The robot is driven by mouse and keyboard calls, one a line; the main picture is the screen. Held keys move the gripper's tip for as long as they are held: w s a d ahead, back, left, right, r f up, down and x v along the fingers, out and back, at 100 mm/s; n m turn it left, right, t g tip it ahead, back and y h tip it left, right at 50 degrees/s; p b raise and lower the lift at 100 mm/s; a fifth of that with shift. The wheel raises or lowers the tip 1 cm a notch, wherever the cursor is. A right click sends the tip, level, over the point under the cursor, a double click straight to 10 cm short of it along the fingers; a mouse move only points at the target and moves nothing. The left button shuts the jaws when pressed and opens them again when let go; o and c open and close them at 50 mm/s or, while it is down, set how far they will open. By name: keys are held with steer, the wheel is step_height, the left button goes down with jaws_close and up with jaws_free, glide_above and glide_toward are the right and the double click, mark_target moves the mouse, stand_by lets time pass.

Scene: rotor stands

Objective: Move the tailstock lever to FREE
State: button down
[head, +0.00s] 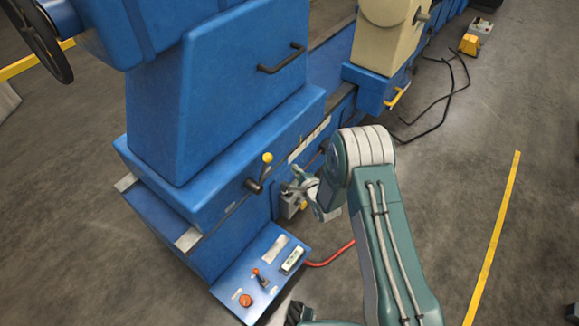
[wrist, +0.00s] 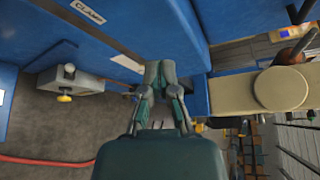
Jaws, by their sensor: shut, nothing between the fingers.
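A short lever with a yellow ball knob (head: 267,158) stands roughly upright from a dark hub on the side of the large blue machine housing (head: 235,95) in the head view. My gripper (head: 297,187) is shut and empty, just right of and a little below the lever, with a gap between them. In the wrist view my gripper (wrist: 160,72) shows its fingers together in front of the blue body. A white label reading CLAMP (wrist: 87,15) is at the upper left there. I can read no FREE mark, and I cannot make out the lever in the wrist view.
A blue control panel (head: 262,275) with a joystick and orange button stands lower left. A red hose (head: 332,256) crosses the floor. A cream block (head: 388,35) stands farther along. Floor at right is open.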

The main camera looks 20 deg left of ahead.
mark_target(272, 159)
steer(key=w+a, duration=0.3)
steer(key=a, duration=0.4)
steer(key=shift+a, duration=0.15)
stand_by(0.3)
steer(key=shift+s, duration=0.1)
steer(key=shift+s+a+r+n, duration=0.15)
steer(key=shift+s+r+n, duration=0.15)
steer(key=shift+s+r, duration=0.1)
stand_by(0.4)
steer(key=shift+s+a+r+n+t, duration=0.35)
steer(key=shift+s+r+n+t, duration=0.15)
steer(key=shift+s+n, duration=0.2)
steer(key=s+a+n+t+y, duration=0.1)
steer(key=s+a+n, duration=0.3)
steer(key=s, duration=0.6)
steer(key=shift+s+a+r+n+t+y, duration=0.15)
steer(key=shift+s+r+n+t+y, duration=0.2)
steer(key=shift+t, duration=0.25)
